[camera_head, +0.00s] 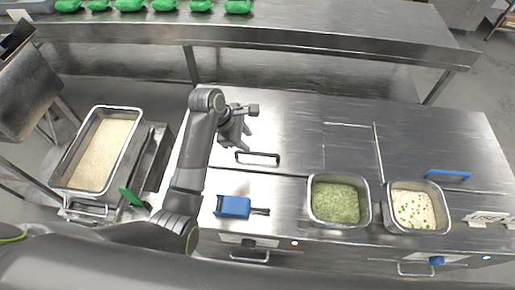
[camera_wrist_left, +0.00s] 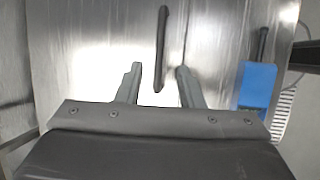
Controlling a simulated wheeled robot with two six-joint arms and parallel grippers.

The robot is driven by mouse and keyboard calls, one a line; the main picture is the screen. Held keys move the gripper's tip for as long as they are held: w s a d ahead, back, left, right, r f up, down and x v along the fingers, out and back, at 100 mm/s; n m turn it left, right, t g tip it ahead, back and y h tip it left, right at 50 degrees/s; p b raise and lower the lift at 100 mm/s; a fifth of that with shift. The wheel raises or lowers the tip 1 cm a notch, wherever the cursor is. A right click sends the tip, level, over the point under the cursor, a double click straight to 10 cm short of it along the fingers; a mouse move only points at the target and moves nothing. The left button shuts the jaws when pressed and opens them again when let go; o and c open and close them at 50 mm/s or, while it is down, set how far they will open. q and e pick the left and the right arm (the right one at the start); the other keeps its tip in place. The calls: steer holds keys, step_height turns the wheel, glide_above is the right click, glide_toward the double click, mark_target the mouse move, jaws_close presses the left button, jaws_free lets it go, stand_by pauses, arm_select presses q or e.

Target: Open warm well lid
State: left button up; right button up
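The warm well lid (camera_head: 287,125) is a flat steel panel lying flush in the counter, closed. Its dark bar handle (camera_head: 257,156) is near the lid's front edge. It also shows in the left wrist view as a dark bar handle (camera_wrist_left: 161,50), with its near end between my fingers in the picture. My left gripper (camera_head: 236,130) is just behind and left of the handle in the head view, pointing down. In the left wrist view, my left gripper (camera_wrist_left: 157,72) has its fingers apart with nothing held; its height over the handle is unclear. My right gripper is not in view.
A blue tool (camera_head: 233,207) lies in front of the lid. A green herb pan (camera_head: 338,226) and a white pan with green bits (camera_head: 443,228) stand right. A rice pan (camera_head: 66,163) stands left, beside a green-handled tool (camera_head: 132,197). A blue handle (camera_head: 448,174) is at right.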

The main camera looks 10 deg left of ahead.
mark_target(260, 153)
arm_select(q)
steer(key=p+x, duration=0.1)
steer(key=x, duration=0.8)
steer(key=shift+f, duration=0.1)
steer(key=shift+c, duration=0.4)
jaws_close()
